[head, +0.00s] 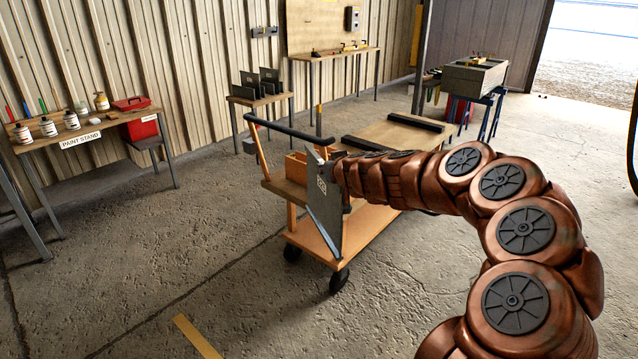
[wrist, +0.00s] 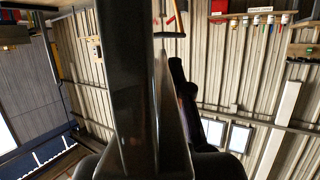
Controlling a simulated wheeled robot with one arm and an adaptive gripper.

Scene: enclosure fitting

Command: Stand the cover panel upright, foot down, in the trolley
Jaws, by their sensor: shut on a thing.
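The grey cover panel (head: 325,205) is in the head view at the end of my arm, in front of the trolley's near side. It stands on edge and looks tilted, with a small marked label on its upper face. My gripper (head: 338,172) is shut on it, and its fingertips are mostly hidden. The orange and wood trolley (head: 310,238) stands behind and below the panel, which hides part of its deck. I cannot tell whether the panel touches the trolley. In the wrist view a dark upright shape (wrist: 130,80) fills the middle; I cannot tell which part it is.
The trolley has a dark push handle (head: 290,128) at its left end. Dark bars (head: 415,122) lie on the wooden surface behind. A small stand (head: 260,98) holds dark panels. A paint stand (head: 80,138) is at the left. The floor in front is clear.

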